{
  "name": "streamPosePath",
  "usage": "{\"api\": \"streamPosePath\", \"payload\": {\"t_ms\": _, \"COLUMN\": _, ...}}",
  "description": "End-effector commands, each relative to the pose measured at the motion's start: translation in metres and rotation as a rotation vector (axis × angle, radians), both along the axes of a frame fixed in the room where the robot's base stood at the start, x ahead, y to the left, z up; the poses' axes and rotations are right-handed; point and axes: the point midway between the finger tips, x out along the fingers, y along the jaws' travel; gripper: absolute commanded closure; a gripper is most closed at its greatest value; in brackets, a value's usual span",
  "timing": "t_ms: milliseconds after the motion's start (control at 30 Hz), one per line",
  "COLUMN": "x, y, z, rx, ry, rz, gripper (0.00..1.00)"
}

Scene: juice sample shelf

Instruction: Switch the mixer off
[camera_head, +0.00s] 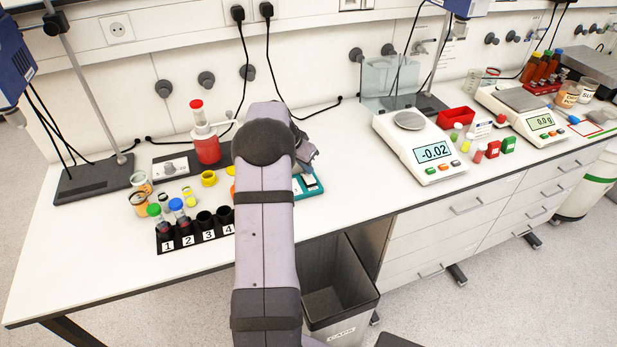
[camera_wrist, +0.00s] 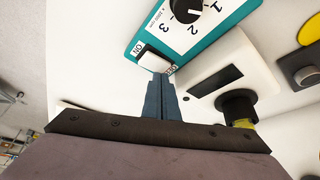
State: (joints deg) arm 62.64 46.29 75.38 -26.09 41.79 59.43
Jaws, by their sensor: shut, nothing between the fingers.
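The mixer, a teal box with a white dial plate, shows in the wrist view (camera_wrist: 228,28). Its black dial (camera_wrist: 188,10) sits beside the numbers 1 to 3. A white rocker switch (camera_wrist: 152,62) lies near its edge, between an ON label and an OFF label. My gripper (camera_wrist: 160,78) is shut and empty. Its fingertips are right beside the OFF end of the switch; I cannot tell whether they touch it.
In the wrist view, a white block with a dark window (camera_wrist: 218,80) and a black cup (camera_wrist: 236,104) stand close to the fingers. In the head view, a black vial rack (camera_head: 196,238) is left of my arm and a scale (camera_head: 420,146) is right.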

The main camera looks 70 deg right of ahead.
Motion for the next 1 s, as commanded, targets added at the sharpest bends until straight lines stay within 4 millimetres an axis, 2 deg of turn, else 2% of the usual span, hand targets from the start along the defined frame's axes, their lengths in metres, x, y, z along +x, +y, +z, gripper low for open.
{"api": "streamPosePath", "payload": {"t_ms": 700, "x": 0.0, "y": -0.001, "z": 0.055, "rx": -0.003, "ry": -0.002, "rz": 0.0, "gripper": 1.0}}
{"api": "streamPosePath", "payload": {"t_ms": 1000, "x": 0.0, "y": 0.0, "z": 0.065, "rx": -0.001, "ry": -0.001, "rz": 0.0, "gripper": 1.0}}
